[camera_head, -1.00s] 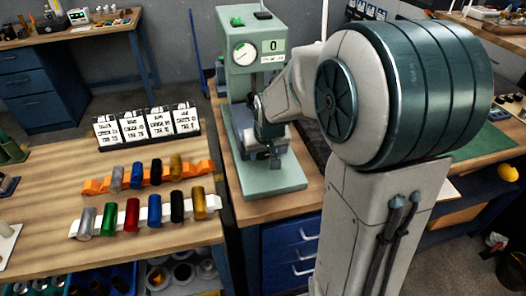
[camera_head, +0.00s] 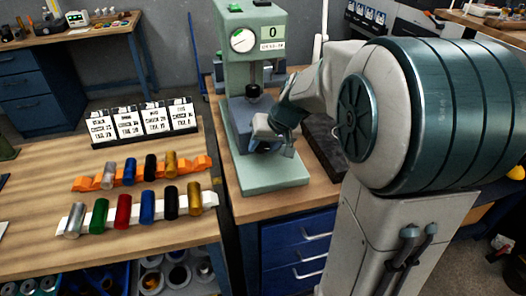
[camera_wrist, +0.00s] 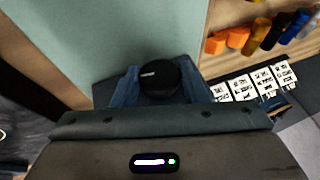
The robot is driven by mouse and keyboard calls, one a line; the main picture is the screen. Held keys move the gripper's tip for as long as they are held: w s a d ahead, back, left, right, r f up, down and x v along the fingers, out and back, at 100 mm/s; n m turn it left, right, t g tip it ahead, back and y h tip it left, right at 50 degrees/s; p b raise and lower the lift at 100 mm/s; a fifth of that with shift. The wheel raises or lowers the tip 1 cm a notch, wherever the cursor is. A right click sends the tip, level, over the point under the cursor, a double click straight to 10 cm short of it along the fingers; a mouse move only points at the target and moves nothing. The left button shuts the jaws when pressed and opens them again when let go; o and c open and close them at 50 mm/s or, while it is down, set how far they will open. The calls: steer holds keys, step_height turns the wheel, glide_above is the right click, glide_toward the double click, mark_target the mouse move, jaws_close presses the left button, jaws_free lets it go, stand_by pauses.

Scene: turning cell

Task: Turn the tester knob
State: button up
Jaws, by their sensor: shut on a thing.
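The tester (camera_head: 238,75) is a pale green press-like machine with a round dial and a display reading 0, at the bench edge in the head view. Its black round knob (camera_wrist: 160,76), with a short white mark, shows in the wrist view between the two blue fingers. My gripper (camera_wrist: 160,90) is shut on the knob, one finger on each side. In the head view my gripper (camera_head: 265,145) reaches in from the right above the tester's base plate (camera_head: 272,177). The knob is hidden there by my gripper.
On the wooden table at left, coloured cylinders lie in an orange rack (camera_head: 86,184) and a white rack (camera_head: 210,199). Label cards (camera_head: 155,120) stand behind them. Blue drawers (camera_head: 300,240) are under the tester's bench. A dark tray (camera_head: 325,150) lies right of the tester.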

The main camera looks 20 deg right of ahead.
stand_by(0.3)
steer(key=o, duration=0.9)
steer(key=v, duration=1.3)
steer(key=shift+s+d+r, duration=0.15)
steer(key=shift+r, duration=0.2)
